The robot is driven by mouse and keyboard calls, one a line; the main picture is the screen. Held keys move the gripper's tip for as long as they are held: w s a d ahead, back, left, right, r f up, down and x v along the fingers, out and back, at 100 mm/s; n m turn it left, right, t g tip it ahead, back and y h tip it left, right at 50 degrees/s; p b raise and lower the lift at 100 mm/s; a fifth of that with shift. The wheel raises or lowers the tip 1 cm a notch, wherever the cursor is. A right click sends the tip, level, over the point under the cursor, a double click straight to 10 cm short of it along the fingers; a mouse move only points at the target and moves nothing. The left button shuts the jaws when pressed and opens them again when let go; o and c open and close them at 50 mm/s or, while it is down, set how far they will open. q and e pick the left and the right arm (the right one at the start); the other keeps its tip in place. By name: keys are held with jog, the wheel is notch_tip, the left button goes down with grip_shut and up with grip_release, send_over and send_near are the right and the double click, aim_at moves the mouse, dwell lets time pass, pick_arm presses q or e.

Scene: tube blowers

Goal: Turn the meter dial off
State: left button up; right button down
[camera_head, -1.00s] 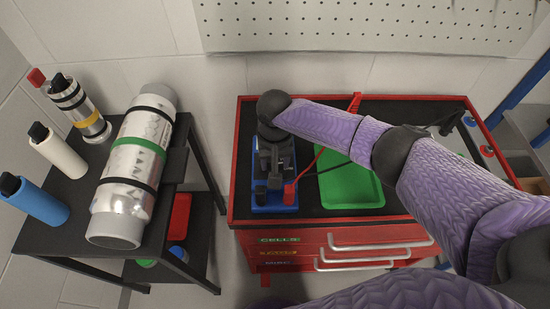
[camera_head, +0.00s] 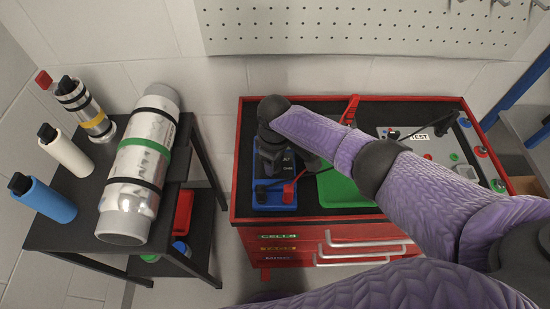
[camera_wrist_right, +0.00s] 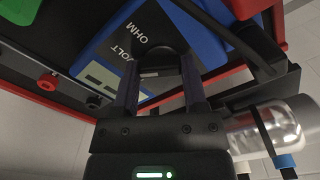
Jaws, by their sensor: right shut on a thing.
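The blue meter (camera_head: 272,206) lies on the red cabinet's black top, left of the green tray. The dial's pointer setting cannot be read clearly. My left gripper is not in view.
The green tray (camera_head: 345,190) sits right of the meter, partly under my right arm. A red (camera_head: 287,190) and a black plug (camera_head: 261,192) are at the meter's front. A TEST panel (camera_head: 432,140) stands farther right. A black table (camera_head: 85,200) with canisters is at left.

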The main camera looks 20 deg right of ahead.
jog(key=n, duration=0.5)
jog(key=shift+n, duration=0.7)
jog(key=shift+c, duration=0.6)
grip_release()
notch_tip(320, 180, up, 10)
jog(key=p, duration=0.4)
jog(key=shift+a+f, duration=0.1)
